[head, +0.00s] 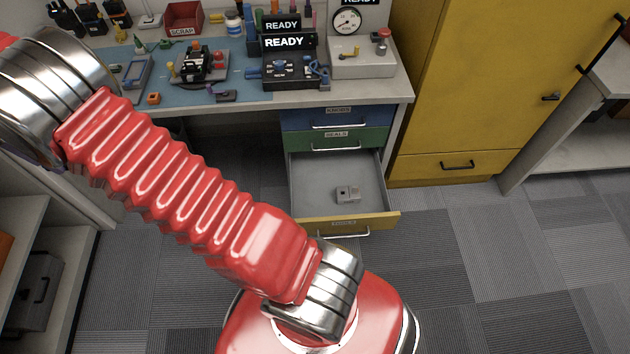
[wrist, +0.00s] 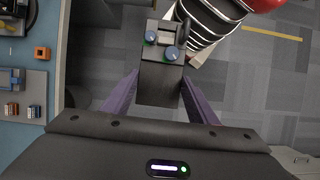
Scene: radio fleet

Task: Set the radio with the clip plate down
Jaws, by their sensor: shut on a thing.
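In the wrist view, my gripper (wrist: 160,88) has two purple fingers shut on a dark radio (wrist: 160,72). Two blue-topped knobs stand on the radio's far end. The radio is held in the air, with grey carpet below and the bench edge to the left. I cannot tell whether a clip plate is on it; its underside is hidden. In the head view my arm runs out at the upper left, and the gripper and held radio are out of sight.
The bench has a blue mat (head: 232,91), a black fixture (head: 200,66), a READY rack (head: 290,70) and a gauge box (head: 362,60). An open drawer (head: 310,185) holds a small grey part (head: 347,194). A yellow cabinet (head: 470,80) stands right. Carpet in front is clear.

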